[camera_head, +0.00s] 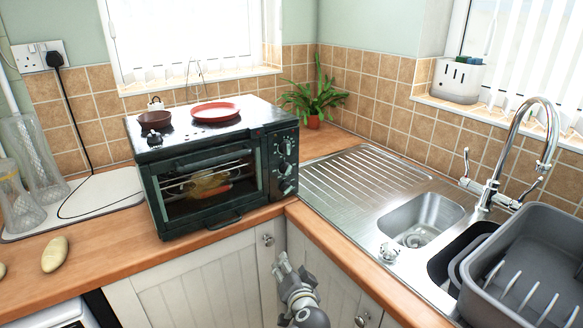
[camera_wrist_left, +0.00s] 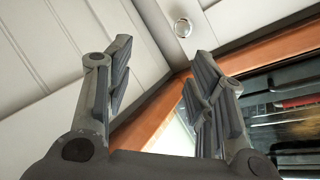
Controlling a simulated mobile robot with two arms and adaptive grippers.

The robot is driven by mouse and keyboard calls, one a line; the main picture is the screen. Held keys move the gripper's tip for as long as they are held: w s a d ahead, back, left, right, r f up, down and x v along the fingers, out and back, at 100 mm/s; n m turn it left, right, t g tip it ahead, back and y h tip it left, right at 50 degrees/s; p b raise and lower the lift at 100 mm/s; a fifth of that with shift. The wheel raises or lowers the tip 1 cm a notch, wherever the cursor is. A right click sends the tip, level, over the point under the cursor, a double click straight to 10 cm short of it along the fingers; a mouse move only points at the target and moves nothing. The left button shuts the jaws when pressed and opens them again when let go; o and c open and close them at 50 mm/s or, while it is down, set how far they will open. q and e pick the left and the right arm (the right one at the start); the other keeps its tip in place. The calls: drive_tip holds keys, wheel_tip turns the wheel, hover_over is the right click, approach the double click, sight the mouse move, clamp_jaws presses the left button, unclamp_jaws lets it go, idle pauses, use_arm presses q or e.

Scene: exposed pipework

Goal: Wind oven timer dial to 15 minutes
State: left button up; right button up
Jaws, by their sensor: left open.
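The dark green toaster oven (camera_head: 217,217) stands on the wooden counter in the corner, its glass door shut, with food visible inside. Its right front panel carries a column of dials: an upper dial (camera_head: 285,147), a middle dial (camera_head: 285,168) and a lower dial (camera_head: 288,188). Their markings are too small to read, so I cannot tell which is the timer. My left gripper (camera_head: 293,268) is open and empty, below and in front of the panel, apart from it. In the left wrist view its spread fingers (camera_wrist_left: 163,72) have part of the oven (camera_wrist_left: 285,115) at the right.
The wooden counter edge (camera_head: 250,218) and white cupboard doors (camera_head: 190,285) with a round knob (camera_head: 268,239) lie close to the gripper. A red plate (camera_head: 215,112) and brown bowl (camera_head: 155,119) sit on the oven. A steel sink (camera_head: 425,217) is at right.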

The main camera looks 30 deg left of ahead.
use_arm(q)
drive_tip(key=w+a+r+n+t+y, duration=0.1)
drive_tip(key=w+r+y, duration=0.1)
drive_tip(key=r, duration=0.4)
drive_tip(key=w+a+r+n+t+y, duration=0.1)
drive_tip(key=w+r+y, duration=0.15)
drive_tip(key=r, duration=0.35)
drive_tip(key=t+y, duration=0.1)
drive_tip(key=y, duration=0.2)
approach(289, 151)
drive_tip(key=p+x, duration=0.2)
drive_tip(key=x, duration=0.5)
drive_tip(key=shift+w+a+r, duration=0.15)
drive_tip(key=shift+a+r, duration=0.05)
drive_tip(key=shift+a, duration=0.1)
drive_tip(key=shift+w+a+h, duration=0.25)
drive_tip(key=shift+a, duration=0.05)
use_arm(e)
drive_tip(key=shift+s+d+r, duration=0.15)
drive_tip(key=shift+d+r, duration=0.1)
drive_tip(key=shift+r, duration=0.2)
drive_tip(key=shift+s+d+r, duration=0.1)
drive_tip(key=shift+d+r, duration=0.1)
drive_tip(key=shift+r, duration=0.2)
use_arm(q)
drive_tip(key=c, duration=1)
use_arm(e)
drive_tip(key=shift+a, duration=0.2)
